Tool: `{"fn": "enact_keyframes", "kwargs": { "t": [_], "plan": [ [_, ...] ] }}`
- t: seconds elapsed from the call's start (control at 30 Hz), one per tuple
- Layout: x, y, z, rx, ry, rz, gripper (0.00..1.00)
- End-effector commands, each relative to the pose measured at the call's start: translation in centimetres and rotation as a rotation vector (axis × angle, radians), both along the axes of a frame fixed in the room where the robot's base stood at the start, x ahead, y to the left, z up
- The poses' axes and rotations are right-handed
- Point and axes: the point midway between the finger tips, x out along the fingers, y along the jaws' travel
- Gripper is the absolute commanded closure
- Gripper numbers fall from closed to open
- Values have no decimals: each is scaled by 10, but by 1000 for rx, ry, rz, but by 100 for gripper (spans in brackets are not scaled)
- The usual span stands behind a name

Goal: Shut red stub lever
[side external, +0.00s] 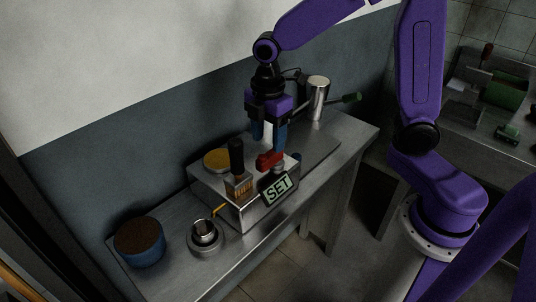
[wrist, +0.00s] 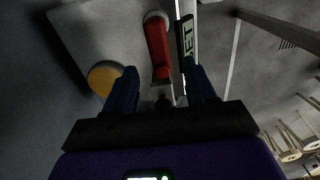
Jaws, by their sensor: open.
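The red stub lever (side external: 270,159) sits on top of a grey metal box (side external: 208,190), beside a tilted "SET" sign (side external: 277,188). In the wrist view the red lever (wrist: 158,45) runs lengthwise ahead of the jaws, near the sign (wrist: 187,36). My gripper (side external: 267,138) points down just above the lever, its blue fingers apart. In the wrist view my gripper (wrist: 162,82) is open, with a finger to each side of the lever's line and nothing held. Whether a finger touches the lever I cannot tell.
A yellow disc (side external: 214,158) and a black-handled brush-like piece (side external: 238,170) are on the box, left of the gripper. A steel cylinder (side external: 318,98) stands behind it.

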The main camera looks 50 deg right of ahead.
Motion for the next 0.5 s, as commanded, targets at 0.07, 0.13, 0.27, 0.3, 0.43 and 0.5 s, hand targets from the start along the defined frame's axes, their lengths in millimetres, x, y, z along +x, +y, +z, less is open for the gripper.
{"fn": "enact_keyframes", "kwargs": {
  "t": [0.07,0.13,0.27,0.3,0.43,0.5],
  "plan": [
    [-1,0,-16,-3,5,0,45],
    [-1,0,-28,-3,4,0,45],
    [0,0,-45,-2,3,-1,45],
    [-1,0,-49,-2,3,-1,45],
    [0,0,-57,-1,2,0,45],
    [0,0,-59,0,0,0,45]
  ]
}}
